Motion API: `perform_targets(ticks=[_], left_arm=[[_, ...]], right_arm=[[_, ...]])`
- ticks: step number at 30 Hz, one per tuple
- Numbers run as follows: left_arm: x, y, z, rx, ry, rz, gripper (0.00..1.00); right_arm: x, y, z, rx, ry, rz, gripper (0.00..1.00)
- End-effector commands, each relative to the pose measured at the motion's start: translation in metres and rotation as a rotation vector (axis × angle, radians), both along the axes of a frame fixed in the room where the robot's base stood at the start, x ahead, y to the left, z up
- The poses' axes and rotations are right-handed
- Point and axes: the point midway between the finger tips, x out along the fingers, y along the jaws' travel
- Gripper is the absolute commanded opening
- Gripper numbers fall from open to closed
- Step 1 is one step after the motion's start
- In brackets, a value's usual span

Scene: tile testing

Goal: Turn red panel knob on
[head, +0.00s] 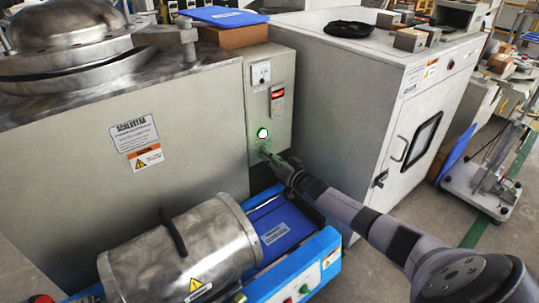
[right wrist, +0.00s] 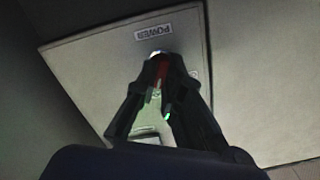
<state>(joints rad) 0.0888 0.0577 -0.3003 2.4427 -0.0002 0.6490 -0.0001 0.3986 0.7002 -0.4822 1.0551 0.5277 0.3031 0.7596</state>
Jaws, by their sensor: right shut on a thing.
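A grey control panel (head: 282,118) stands between the large steel machine and the white cabinet. My right gripper (head: 267,151) reaches its lower part, just below a lit white-green lamp (head: 263,133). In the right wrist view the fingertips of my right gripper (right wrist: 160,62) are closed around the red knob (right wrist: 161,70), on the panel face (right wrist: 75,62). Much of the knob is hidden by the fingers, and its turned position cannot be read. In the head view the knob is covered by the gripper. My left gripper is not in view.
A POWER label (right wrist: 168,25) shows upside down beside the knob in the right wrist view. A steel cylinder machine (head: 180,255) with a blue base stands below the panel. The white cabinet (head: 345,100) stands close beside my right arm.

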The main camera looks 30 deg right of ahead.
Motion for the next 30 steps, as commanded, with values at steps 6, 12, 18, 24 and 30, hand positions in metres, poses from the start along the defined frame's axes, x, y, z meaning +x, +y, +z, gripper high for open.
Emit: perform_targets(ticks=[6, 12, 18, 24, 30], left_arm=[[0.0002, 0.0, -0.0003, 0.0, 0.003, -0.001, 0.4], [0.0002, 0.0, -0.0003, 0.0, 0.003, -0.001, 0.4], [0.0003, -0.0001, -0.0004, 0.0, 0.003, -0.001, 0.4], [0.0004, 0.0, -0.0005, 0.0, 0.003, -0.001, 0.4], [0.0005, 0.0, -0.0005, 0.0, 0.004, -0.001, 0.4]], right_arm=[[0.0027, -0.0017, 0.0066, 0.056, -0.007, -0.002, 0.0], [0.0027, -0.0021, 0.0068, 0.072, -0.006, -0.003, 0.0], [0.0028, -0.0023, 0.0069, 0.073, -0.006, -0.003, 0.0], [0.0028, -0.0025, 0.0071, 0.073, -0.006, -0.004, 0.16], [0.0029, -0.0019, 0.0075, 0.072, -0.008, -0.002, 0.29]])
